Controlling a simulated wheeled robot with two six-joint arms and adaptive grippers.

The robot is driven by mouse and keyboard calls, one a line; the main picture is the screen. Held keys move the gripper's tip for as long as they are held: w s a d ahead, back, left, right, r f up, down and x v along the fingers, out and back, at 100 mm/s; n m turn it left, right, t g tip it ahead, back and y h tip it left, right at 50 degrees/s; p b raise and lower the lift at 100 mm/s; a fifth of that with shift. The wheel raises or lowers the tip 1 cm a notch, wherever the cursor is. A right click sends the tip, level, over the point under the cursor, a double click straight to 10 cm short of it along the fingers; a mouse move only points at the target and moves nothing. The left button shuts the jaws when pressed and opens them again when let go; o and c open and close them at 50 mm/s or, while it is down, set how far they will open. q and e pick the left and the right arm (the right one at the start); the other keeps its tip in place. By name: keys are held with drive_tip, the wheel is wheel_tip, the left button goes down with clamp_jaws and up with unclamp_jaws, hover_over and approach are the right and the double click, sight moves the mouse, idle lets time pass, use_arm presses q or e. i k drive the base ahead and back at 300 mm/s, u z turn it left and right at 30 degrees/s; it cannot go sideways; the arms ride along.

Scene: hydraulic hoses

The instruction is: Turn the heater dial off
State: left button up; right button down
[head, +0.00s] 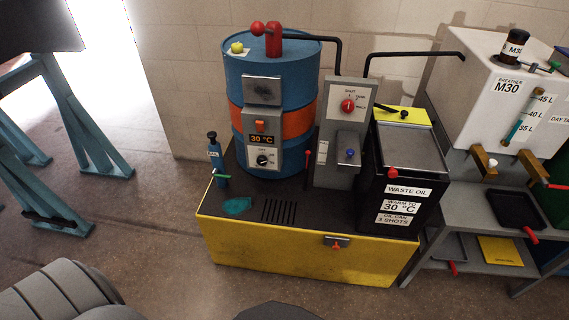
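A blue drum (236,82) with an orange heater band (300,124) stands on the black deck in the middle of the head view. A grey heater box on the drum's front carries a display (262,139) reading 30 °C and an orange switch (260,126). Below the display is the heater dial (264,160), a round black knob on a pale plate with small marks. The dial's exact setting is too small to tell. Neither of my grippers is in view, and nothing touches the dial.
The drum stands on a yellow-sided bund (290,258). Right of it are a grey post with a red selector knob (348,105) and a black waste oil bin (400,185). A white tank (470,90) stands farther right. A small blue bottle (214,150) is at the deck's left.

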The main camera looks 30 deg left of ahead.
sight(261, 160)
drive_tip(key=z, duration=0.2)
drive_tip(key=i, duration=0.9)
drive_tip(key=u, duration=0.2)
